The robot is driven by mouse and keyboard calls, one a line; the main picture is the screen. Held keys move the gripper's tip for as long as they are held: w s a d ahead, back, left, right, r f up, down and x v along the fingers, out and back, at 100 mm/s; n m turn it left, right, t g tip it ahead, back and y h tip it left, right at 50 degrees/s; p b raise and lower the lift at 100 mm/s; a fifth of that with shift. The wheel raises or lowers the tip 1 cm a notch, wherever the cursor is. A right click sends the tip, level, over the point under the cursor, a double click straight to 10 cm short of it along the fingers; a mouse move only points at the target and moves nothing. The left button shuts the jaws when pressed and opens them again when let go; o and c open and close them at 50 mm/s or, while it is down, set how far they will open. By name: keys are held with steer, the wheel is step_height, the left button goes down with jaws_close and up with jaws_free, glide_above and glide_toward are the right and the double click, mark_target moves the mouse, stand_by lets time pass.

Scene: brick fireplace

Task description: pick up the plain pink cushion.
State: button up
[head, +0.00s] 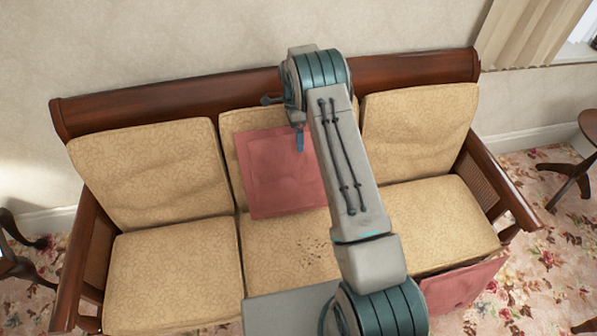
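A pink cushion (275,180) with a faint square border stands in the middle of the sofa, leaning on the middle back cushion. My arm covers its right side. A second pink cushion-like piece (465,285) shows low at the sofa's front right, partly hidden by my arm. I cannot tell which is the plain one. My gripper (299,138) is at the upper right part of the middle pink cushion, at the end of my arm. One bluish finger shows in front of the cushion; the rest is hidden, so its opening and any contact are unclear.
The sofa (120,110) has a dark wooden frame and yellow patterned cushions. Its left seat (170,270) and right seat (440,220) are clear. Dark specks (315,252) lie on the middle seat. A small round wooden table (588,125) stands at right on the floral carpet.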

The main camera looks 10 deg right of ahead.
steer(key=c, duration=1.7)
